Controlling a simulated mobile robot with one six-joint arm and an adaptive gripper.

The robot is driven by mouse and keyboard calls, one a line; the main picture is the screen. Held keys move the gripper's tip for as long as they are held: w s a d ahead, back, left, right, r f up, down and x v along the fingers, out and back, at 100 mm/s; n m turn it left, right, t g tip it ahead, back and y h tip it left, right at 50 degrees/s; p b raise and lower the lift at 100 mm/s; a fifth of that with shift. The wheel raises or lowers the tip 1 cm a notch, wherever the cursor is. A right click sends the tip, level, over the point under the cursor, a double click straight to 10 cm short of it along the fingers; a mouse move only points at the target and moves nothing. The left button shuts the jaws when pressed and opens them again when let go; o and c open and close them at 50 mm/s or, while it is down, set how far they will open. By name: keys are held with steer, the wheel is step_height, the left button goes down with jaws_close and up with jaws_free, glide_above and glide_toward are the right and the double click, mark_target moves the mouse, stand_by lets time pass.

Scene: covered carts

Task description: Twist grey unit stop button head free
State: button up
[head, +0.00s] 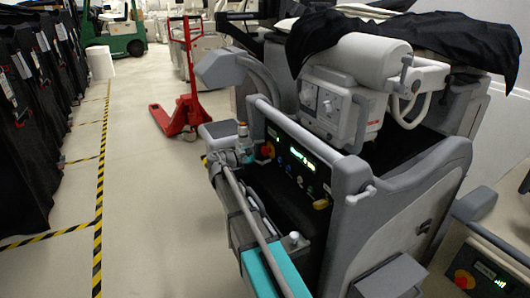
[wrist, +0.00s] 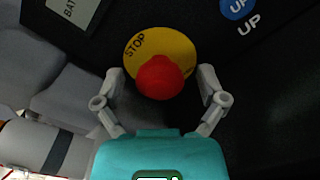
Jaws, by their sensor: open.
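The grey unit (head: 400,210) stands right of centre in the head view, with a lit black control panel. Its stop button has a red head (wrist: 163,78) on a yellow disc (wrist: 150,44) marked STOP. The red head also shows in the head view (head: 267,150), at the panel's left end. My gripper (wrist: 160,73) is open, with one finger on each side of the red head. Dark gaps show between head and fingers, so I see no contact. In the head view my gripper (head: 250,148) is small and beside the button.
A blue UP button (wrist: 238,8) sits right of the stop disc. A second unit (head: 490,265) with its own red stop button is at lower right. A red pallet jack (head: 185,110) stands behind. Open floor with striped tape lies left, beside black-covered carts (head: 35,110).

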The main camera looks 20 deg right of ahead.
steer(key=c, duration=1)
steer(key=shift+d, duration=0.1)
steer(key=shift+c, duration=0.9)
steer(key=shift+m, duration=3.3)
